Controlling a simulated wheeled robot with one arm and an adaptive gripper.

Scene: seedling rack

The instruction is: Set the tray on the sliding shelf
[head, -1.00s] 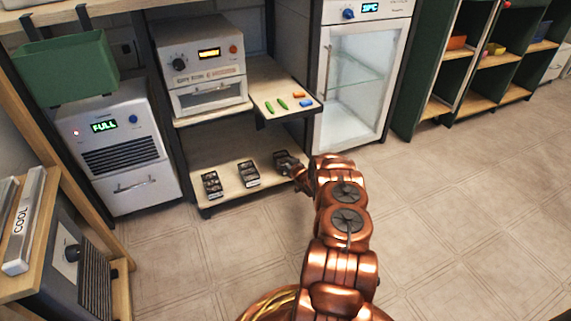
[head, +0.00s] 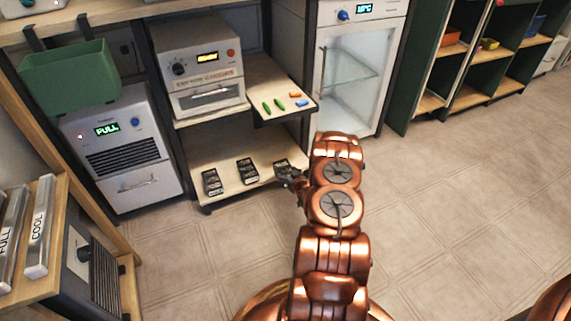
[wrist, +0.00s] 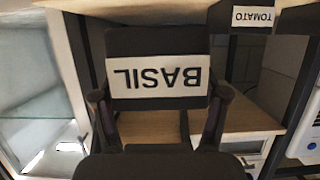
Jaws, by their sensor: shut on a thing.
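My gripper (head: 289,174) is at the right-hand dark tray (head: 282,166) by the low wooden shelf (head: 222,161). In the wrist view, its fingers (wrist: 160,100) close on both sides of a dark tray with a white BASIL label (wrist: 157,83), which appears upside down. Whether this tray touches the shelf is unclear. Two other dark trays, one on the left (head: 211,182) and one in the middle (head: 247,170), stand on the low shelf. A TOMATO label (wrist: 253,17) shows behind in the wrist view. A higher wooden shelf (head: 267,78) juts out.
Green and orange-blue small things lie on the higher shelf. An oven-like box (head: 198,65) stands beside it. A glass-door cabinet (head: 355,75) is right, a unit reading FULL (head: 120,150) left. Open tiled floor (head: 470,210) lies right of my arm.

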